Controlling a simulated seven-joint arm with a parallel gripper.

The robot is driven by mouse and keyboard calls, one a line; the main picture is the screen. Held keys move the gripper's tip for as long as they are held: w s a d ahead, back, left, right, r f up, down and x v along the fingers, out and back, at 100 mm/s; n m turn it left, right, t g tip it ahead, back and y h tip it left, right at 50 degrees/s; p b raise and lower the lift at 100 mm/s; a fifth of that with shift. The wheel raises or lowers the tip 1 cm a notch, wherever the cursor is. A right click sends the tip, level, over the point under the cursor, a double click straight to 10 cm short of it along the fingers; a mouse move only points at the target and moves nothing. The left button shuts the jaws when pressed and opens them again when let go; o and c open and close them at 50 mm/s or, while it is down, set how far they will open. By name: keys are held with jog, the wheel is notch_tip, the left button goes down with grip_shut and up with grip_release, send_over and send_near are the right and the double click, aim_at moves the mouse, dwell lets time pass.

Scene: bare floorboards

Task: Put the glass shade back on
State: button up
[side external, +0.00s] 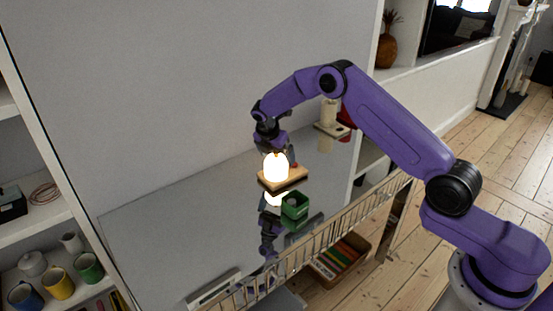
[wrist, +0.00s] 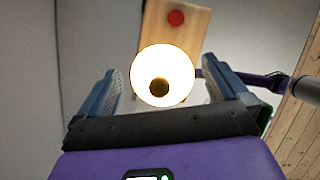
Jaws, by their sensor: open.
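The glass shade (side external: 275,168) is a bright glowing white dome with a small dark knob on top. It appears to rest upright on a wooden base (side external: 291,180); I cannot tell how it is seated. In the wrist view the shade (wrist: 147,66) is a glowing disc with its brown knob near the middle. The base (wrist: 200,32) extends beyond it and carries a red button (wrist: 175,18). My gripper (side external: 270,142) is just above the shade, pointing down. In the wrist view its fingers (wrist: 166,82) are open, one each side of the shade, with gaps visible.
A small green box (side external: 296,205) stands in front of the base on the glossy grey top (side external: 170,240). A beige stand (side external: 328,118) with a red thing behind it is at the back right. A railing (side external: 330,232) runs along the front. The left of the top is clear.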

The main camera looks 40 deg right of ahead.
jog(key=shift+r, duration=1.6)
jog(key=shift+a, duration=0.15)
jog(key=s+a+r+m+y, duration=0.1)
jog(key=s+a+r+m, duration=0.1)
jog(key=s+a+r, duration=0.55)
jog(key=s+a+r+m+y, duration=0.2)
jog(key=s+a+r, duration=0.25)
jog(key=s, duration=0.65)
jog(key=s+d+m+y, duration=0.1)
jog(key=s+d+m, duration=0.1)
jog(key=s, duration=1.3)
jog(key=s+d+r+m+g, duration=0.1)
jog(key=s+d+m, duration=0.2)
jog(key=s, duration=1.2)
jog(key=shift+d+y, duration=0.15)
jog(key=shift+y, duration=0.25)
